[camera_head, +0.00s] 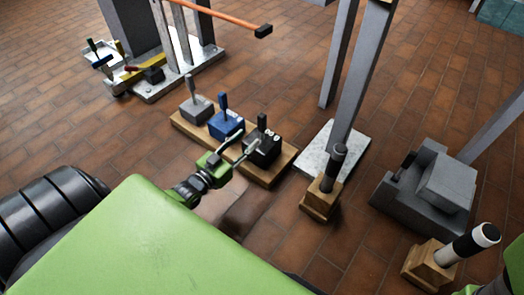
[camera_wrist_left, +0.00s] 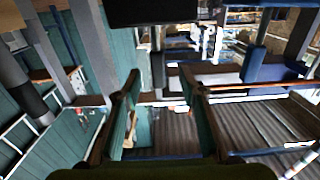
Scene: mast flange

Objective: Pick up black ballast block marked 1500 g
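The black ballast block (camera_head: 263,148) stands at the right of a row of blocks on a wooden board (camera_head: 270,176). It has an upright dark handle and white marking on top, too small to read in full. My left gripper (camera_head: 240,145) is just in front and left of the black block in the head view, overlapping its near side. Whether it touches the block I cannot tell.
A blue block (camera_head: 226,126) and a grey block (camera_head: 196,110) stand left of the black one on the board. A post on a pale base plate (camera_head: 318,157) and a dark-handled wooden block (camera_head: 322,200) stand to the right. Brick floor lies open in front.

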